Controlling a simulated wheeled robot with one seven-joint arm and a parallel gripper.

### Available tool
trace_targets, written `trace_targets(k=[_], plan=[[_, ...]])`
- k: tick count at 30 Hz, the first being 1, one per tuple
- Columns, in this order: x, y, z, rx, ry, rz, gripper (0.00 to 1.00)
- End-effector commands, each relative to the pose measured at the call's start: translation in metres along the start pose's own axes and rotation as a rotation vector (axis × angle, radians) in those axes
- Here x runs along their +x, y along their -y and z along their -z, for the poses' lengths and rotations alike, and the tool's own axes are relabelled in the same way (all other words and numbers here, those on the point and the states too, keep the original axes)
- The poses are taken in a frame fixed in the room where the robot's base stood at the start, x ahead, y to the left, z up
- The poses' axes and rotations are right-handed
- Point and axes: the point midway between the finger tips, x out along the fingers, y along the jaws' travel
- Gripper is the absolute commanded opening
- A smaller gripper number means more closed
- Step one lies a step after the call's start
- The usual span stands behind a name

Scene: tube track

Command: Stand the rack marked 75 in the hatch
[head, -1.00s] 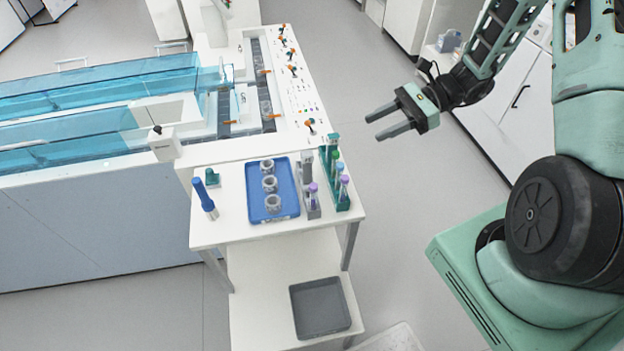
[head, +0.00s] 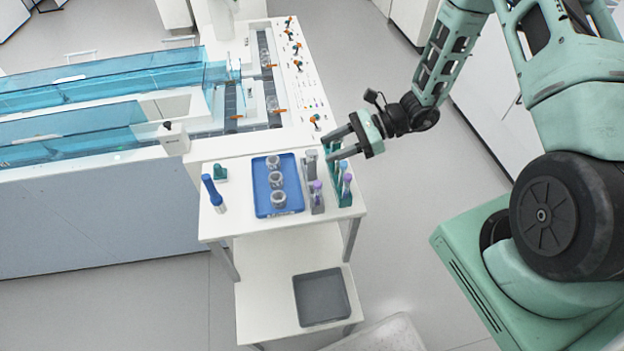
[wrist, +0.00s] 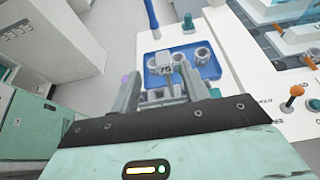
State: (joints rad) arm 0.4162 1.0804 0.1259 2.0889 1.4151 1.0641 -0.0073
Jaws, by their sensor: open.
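Two narrow tube racks stand at the right end of the white cart top in the head view. One is grey (head: 317,207) with purple-capped tubes; the other is teal (head: 345,198) with several tubes. I cannot read the number 75 on either. My gripper (head: 326,148) is open and empty, its fingers pointing left over the far end of the racks and partly covering the teal one. In the wrist view the open fingers (wrist: 160,78) reach toward the cart, hiding most of the racks. I cannot tell which part of the machine is the hatch.
A blue tray (head: 261,205) with three ring-shaped holders lies left of the racks. The track machine (head: 300,85) with orange levers lies behind. A grey tray (head: 322,298) is on the lower shelf.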

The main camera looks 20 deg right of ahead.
Motion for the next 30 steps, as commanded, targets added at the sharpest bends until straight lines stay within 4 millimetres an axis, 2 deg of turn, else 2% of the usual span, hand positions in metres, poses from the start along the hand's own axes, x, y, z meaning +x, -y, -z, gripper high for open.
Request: trace_targets(k=[3, 8, 17, 21, 22, 30], plan=[[0.018, 0.004, -0.006, 0.001, 0.001, -0.005, 0.45], [0.037, 0.004, -0.004, 0.0, 0.001, -0.003, 0.45], [0.042, 0.005, -0.002, -0.001, 0.001, 0.001, 0.45], [0.042, 0.005, -0.002, -0.001, 0.001, 0.001, 0.07], [0.041, 0.005, -0.002, -0.001, 0.001, 0.001, 0.0], [0.041, 0.005, -0.003, -0.001, 0.002, 0.0, 0.0]])
